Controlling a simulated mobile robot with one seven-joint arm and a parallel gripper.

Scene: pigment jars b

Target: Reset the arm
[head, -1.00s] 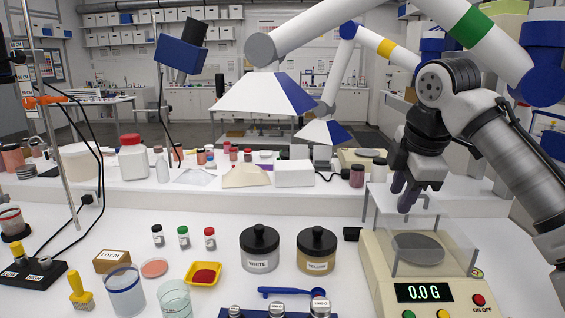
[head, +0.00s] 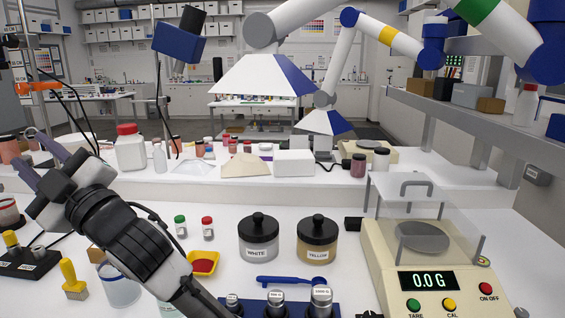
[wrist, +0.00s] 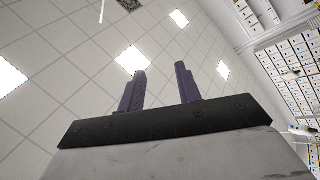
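My gripper (head: 25,147) is at the left of the head view, raised over the left part of the bench, with its fingers pointing up and to the left. In the wrist view its two dark fingers (wrist: 160,75) stand apart with nothing between them, against the ceiling tiles and lights.
A balance (head: 430,262) reading 0.0 G with a clear shield stands at the right. WHITE jar (head: 258,240) and YELLOW jar (head: 317,242) stand mid-bench. A blue spoon (head: 291,281), a yellow tray (head: 204,262) and small capped vials (head: 180,228) lie nearby.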

